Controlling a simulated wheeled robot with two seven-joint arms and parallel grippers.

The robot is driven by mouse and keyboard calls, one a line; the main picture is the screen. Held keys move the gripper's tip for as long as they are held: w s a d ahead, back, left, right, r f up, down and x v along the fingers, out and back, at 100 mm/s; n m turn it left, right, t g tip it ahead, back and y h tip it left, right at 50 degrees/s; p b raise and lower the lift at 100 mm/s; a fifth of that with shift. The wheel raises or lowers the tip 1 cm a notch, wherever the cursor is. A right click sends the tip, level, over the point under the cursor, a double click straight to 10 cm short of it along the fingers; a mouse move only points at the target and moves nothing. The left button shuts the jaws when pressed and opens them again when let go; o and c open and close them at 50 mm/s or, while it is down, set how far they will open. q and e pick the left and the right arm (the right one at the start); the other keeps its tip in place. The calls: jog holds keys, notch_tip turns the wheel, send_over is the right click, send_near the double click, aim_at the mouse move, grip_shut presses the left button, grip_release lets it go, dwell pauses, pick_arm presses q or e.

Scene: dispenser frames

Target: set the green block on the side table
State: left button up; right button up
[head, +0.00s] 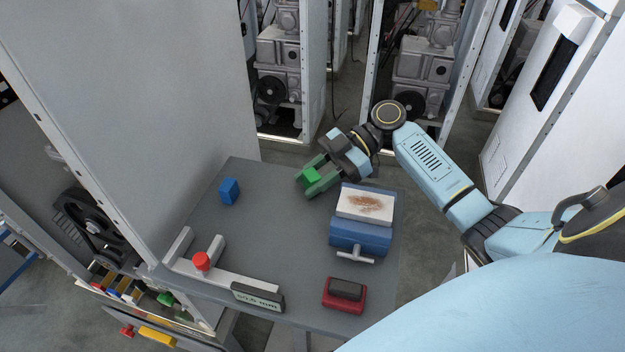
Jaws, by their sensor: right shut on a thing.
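The green block (311,175) is between the fingers of my right gripper (314,179), which is shut on it. My right arm reaches in from the right, and the gripper points down and left. The block shows over the far part of the dark grey table (272,215). I cannot tell whether it touches the tabletop or hangs just above it. My left gripper is not in view.
On the table are a blue block (229,191), a blue vise-like device (360,236) with a stained white plate, a red-and-black item (345,295) and a grey measuring gauge (236,277) with a red knob. A tall grey cabinet (140,110) borders the left. The table's middle is clear.

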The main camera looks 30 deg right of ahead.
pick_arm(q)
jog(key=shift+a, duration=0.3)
pick_arm(e)
jog(key=shift+f, duration=0.1)
jog(key=o, duration=1)
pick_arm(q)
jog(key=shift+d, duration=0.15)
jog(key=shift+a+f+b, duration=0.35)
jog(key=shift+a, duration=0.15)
pick_arm(e)
jog(key=v, duration=1.2)
jog(key=shift+w, duration=0.1)
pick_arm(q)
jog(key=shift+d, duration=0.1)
